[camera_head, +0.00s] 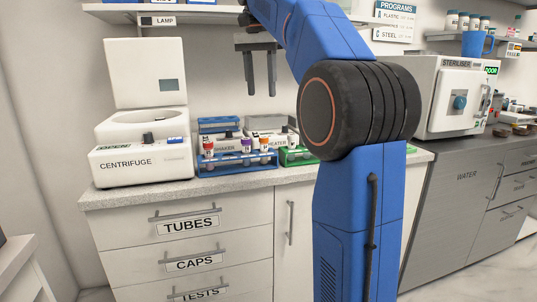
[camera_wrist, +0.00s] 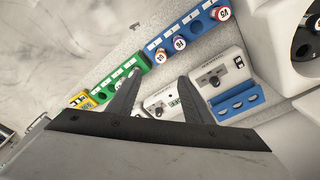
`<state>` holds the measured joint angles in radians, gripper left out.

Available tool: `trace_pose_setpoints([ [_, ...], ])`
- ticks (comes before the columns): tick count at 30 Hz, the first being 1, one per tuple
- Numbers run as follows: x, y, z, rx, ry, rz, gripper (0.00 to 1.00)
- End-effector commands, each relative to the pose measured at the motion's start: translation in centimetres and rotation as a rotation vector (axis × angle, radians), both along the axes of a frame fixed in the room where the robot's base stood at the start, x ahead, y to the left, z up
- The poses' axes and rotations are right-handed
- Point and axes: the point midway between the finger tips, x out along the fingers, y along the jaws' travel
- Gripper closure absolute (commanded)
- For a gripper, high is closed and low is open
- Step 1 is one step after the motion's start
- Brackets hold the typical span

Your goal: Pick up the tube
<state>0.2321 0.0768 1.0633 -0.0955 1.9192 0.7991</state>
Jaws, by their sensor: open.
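My gripper (camera_head: 262,94) is open and empty, fingers pointing down, above the counter and well clear of the racks. In the wrist view its two fingers (camera_wrist: 159,82) show spread apart, with the racks beyond them. The blue rack (camera_wrist: 190,27) and a green rack (camera_wrist: 102,84) show from above in the wrist view. The head view does not fully show the green rack, partly behind my arm.
The centrifuge (camera_head: 140,165) stands open-lidded left of the racks. The shaker (camera_head: 222,143) and heater (camera_head: 268,137) stand behind the blue rack. A shelf (camera_head: 190,13) runs above. The steriliser (camera_head: 448,100) is to the right. A narrow strip of counter is bare in front.

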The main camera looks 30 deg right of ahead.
Motion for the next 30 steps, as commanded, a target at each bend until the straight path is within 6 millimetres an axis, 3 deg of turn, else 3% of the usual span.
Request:
trace_pose_setpoints([
  [18,0.5,-1.0,-10.0,0.001,0.001,0.002,0.54],
  [30,0.7,-1.1,-13.1,0.000,0.002,0.002,0.54],
])
